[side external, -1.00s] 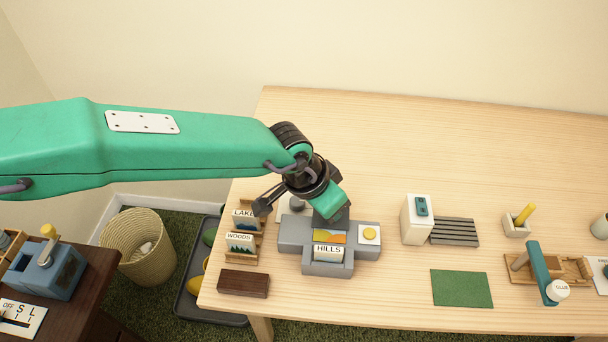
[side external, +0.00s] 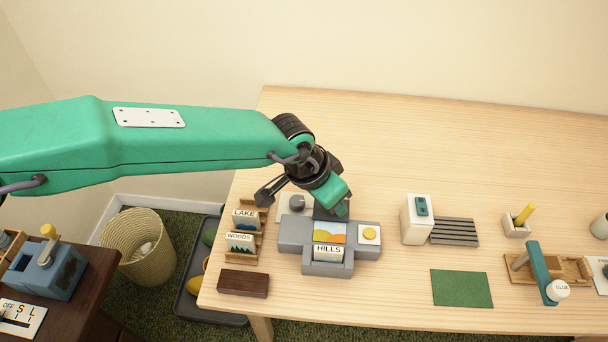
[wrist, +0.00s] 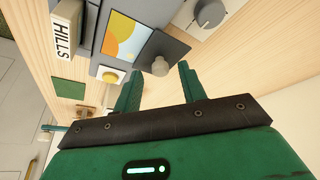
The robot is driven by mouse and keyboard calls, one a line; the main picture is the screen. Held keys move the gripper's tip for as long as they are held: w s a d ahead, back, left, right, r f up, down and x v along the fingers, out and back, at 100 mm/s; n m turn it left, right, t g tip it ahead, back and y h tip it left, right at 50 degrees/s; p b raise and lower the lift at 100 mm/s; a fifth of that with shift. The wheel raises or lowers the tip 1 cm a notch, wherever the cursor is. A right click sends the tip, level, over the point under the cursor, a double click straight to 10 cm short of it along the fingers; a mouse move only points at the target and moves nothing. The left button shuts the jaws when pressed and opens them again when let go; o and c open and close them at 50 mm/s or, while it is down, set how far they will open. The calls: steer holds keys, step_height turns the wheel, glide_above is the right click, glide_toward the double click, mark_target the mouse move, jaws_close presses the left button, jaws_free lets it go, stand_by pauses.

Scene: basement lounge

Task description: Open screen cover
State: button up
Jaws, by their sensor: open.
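The grey device has a small screen (side external: 330,232) with a blue, yellow and orange picture; this screen (wrist: 127,38) also shows in the wrist view. A dark flat screen cover (wrist: 172,48) with a round grey knob (wrist: 160,66) lies at the screen's edge, and much of the screen is uncovered. My gripper (wrist: 160,74) is open, its green fingers on either side of the knob; I cannot tell whether they touch it. In the side view my gripper (side external: 335,207) is over the device's back edge and hides most of the cover.
A HILLS card (side external: 328,251) stands at the device's front, with a yellow button (side external: 369,233) to the right and a grey dial (side external: 297,202) at the back left. A rack holds LAKE (side external: 244,218) and WOODS (side external: 240,242) cards. A white box (side external: 416,220) stands to the right.

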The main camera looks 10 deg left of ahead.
steer(key=v, duration=0.7)
steer(key=shift+r, duration=0.35)
steer(key=shift+s+a, duration=0.1)
steer(key=shift+a, duration=0.05)
steer(key=a+r+n+t, duration=0.1)
steer(key=a+r, duration=0.4)
steer(key=a, duration=0.5)
steer(key=a+r+n+y, duration=0.15)
steer(key=a+r, duration=0.25)
steer(key=a, duration=0.6)
steer(key=a+r+n+t, duration=0.1)
steer(key=a+r+n, duration=0.1)
steer(key=a+r, duration=0.5)
steer(key=s+a+f+n+y, duration=0.1)
steer(key=s+a+f+n, duration=0.1)
steer(key=s+a, duration=0.7)
steer(key=s+a+f+n+y, duration=0.1)
steer(key=s+a+f+n, duration=0.1)
steer(key=s+a, duration=0.7)
steer(key=a, duration=0.4)
steer(key=shift+s+a+f+t, duration=0.15)
steer(key=shift+a+f+t, duration=0.15)
steer(key=shift+t, duration=0.1)
